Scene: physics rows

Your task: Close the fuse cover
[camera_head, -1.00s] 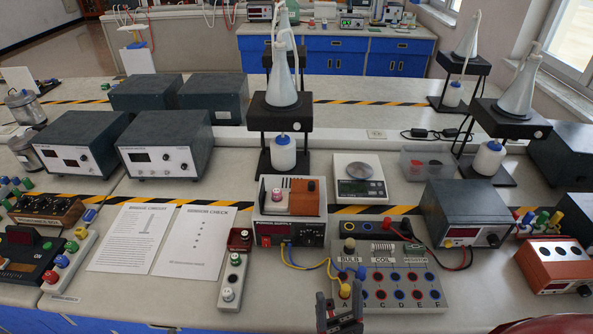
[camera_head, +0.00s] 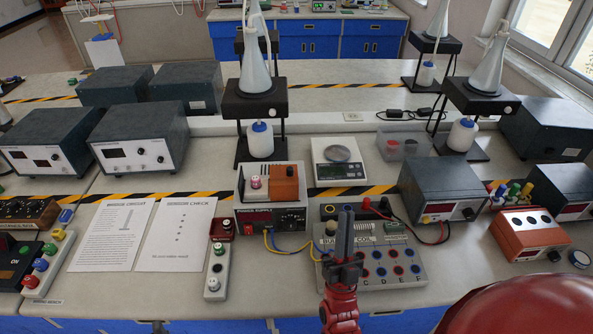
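The power supply (camera_head: 292,219) stands in the middle of the bench. An orange-brown block (camera_head: 285,184), which looks like the fuse cover, sits on its top beside a pink-and-white knob or fuse piece (camera_head: 256,182). I cannot tell whether the block is hinged or how far open it is. My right gripper (camera_head: 345,213) points up the picture, to the right of the power supply and in front of the bulb-and-coil board. It appears apart from the orange block. Its dark fingers look close together or edge-on, so their opening is unclear. My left gripper is out of view.
The bulb-and-coil board (camera_head: 412,272), with wires to the power supply, lies behind my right gripper. A scale (camera_head: 338,172) and a grey meter box (camera_head: 441,187) stand behind it. Paper sheets (camera_head: 175,236) and a switch strip (camera_head: 217,270) lie left.

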